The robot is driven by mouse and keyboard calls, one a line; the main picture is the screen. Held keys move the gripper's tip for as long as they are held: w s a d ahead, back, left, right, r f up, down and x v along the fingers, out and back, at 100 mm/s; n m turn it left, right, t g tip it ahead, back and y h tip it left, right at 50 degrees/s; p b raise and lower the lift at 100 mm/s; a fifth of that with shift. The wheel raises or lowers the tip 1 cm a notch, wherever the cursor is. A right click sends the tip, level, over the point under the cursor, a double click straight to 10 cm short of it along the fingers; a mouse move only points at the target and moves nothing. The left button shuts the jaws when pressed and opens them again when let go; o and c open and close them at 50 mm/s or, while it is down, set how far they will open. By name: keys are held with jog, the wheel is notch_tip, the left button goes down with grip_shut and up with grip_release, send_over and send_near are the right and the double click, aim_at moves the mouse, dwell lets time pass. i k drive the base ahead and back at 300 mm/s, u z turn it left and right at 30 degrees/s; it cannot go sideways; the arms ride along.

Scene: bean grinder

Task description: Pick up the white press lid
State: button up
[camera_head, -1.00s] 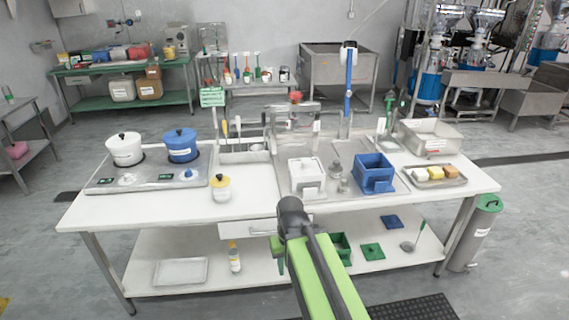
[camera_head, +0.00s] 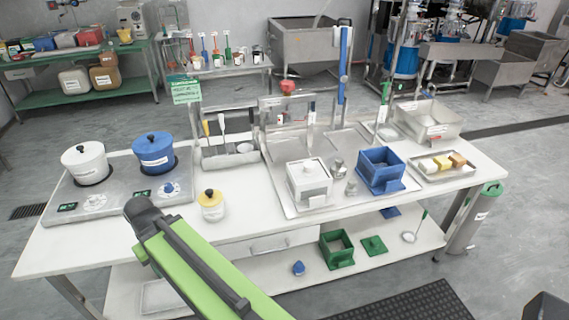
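The white press (camera_head: 309,187) is a square white box on the steel tray at the middle of the table. Its white lid (camera_head: 308,168) lies on top, with a small round knob, and looks closed onto the box. Nothing covers the lid from this view. My green and dark arm (camera_head: 190,260) reaches up from the bottom edge, left of the press and in front of the table. The arm's visible end is apart from the press. The fingers of my gripper cannot be made out.
A blue press (camera_head: 382,172) stands right of the white one, with small metal weights (camera_head: 337,167) between them. White and blue pots (camera_head: 154,152) sit on the hot plate. The tabletop between jar and press is clear.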

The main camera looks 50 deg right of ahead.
aim_at(309, 171)
jog(key=z, duration=0.1)
jog(key=i, duration=1)
jog(key=z, duration=0.4)
